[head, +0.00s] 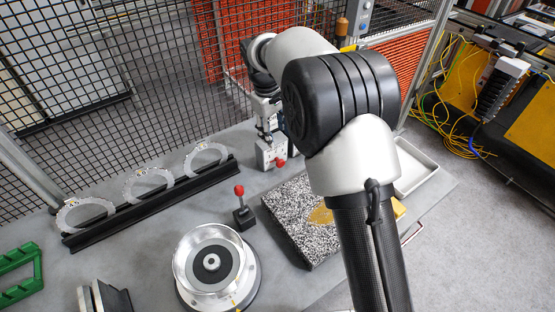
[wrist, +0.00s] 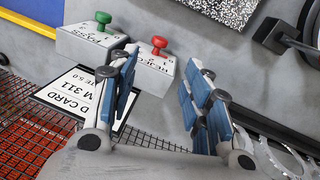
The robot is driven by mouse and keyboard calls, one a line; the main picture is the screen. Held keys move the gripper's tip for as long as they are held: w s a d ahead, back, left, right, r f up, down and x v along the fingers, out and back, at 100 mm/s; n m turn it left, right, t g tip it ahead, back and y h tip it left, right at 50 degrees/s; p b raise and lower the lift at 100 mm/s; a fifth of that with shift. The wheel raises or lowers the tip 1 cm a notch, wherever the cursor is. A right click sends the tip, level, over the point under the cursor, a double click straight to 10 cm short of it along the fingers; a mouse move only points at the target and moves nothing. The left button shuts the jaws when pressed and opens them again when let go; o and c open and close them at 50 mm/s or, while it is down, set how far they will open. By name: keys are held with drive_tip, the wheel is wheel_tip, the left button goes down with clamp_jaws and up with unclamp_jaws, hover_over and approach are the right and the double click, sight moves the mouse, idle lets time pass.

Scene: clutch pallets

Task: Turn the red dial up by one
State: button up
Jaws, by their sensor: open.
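The red dial (wrist: 159,42) sits on a white box (wrist: 150,73) lettered REJECT with numerals, in the upper middle of the wrist view. In the head view the red dial (head: 280,163) shows small beside my gripper (head: 268,137). My gripper (wrist: 163,65) is open, with blue-padded fingers either side of the box in the picture and nothing between them. Its left finger covers part of the box. Whether it touches the dial I cannot tell. The dial's exact setting is too small to read. A similar box with a green dial (wrist: 103,18) stands to the left.
A card (wrist: 80,97) reading D CARD M 311 lies by the boxes. A speckled slab (head: 295,215), a red-ball lever (head: 239,192), a round metal housing (head: 210,263) and a black rack (head: 150,203) with rings are on the grey table. Wire mesh (head: 100,80) stands behind.

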sight(281, 162)
drive_tip(key=f+b, duration=0.1)
drive_tip(key=f, duration=0.4)
drive_tip(key=w+d+f+b, duration=0.1)
drive_tip(key=f, duration=0.4)
drive_tip(key=f+b, duration=0.1)
drive_tip(key=f, duration=0.3)
drive_tip(key=shift+w+d+f, duration=0.25)
drive_tip(key=shift+w+f, duration=0.05)
drive_tip(key=shift+f, duration=0.1)
drive_tip(key=shift+c, duration=0.2)
drive_tip(key=c, duration=1)
